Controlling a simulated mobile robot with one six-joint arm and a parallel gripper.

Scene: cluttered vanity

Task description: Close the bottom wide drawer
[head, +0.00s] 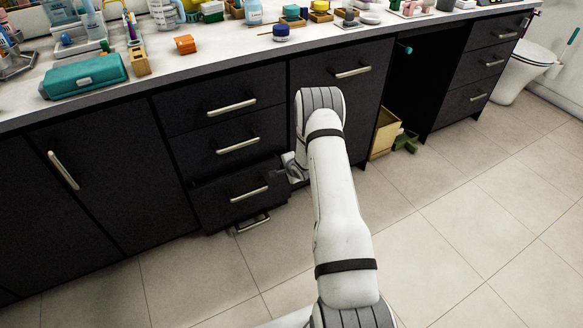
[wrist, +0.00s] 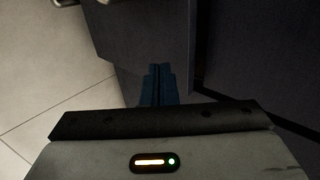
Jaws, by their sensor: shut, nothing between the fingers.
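The bottom wide drawer (head: 225,199) is the lowest dark front in the three-drawer stack, with a silver bar handle (head: 249,193). It sticks out a little from the cabinet, and its top edge shows a gap. My gripper (head: 287,171) is at the drawer's right end, low down and partly hidden behind my arm. In the wrist view, my gripper's blue fingers (wrist: 158,80) are together and empty, close to a dark panel (wrist: 145,30) that appears to be the drawer. Whether they touch it I cannot tell.
A silver bar-shaped piece (head: 252,222) shows low beneath the drawer. A cabinet door (head: 350,90) stands right of the stack. An open box (head: 385,135) and a green object (head: 406,141) are on the floor. The counter (head: 200,65) is cluttered. The tiled floor (head: 450,225) in front is clear.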

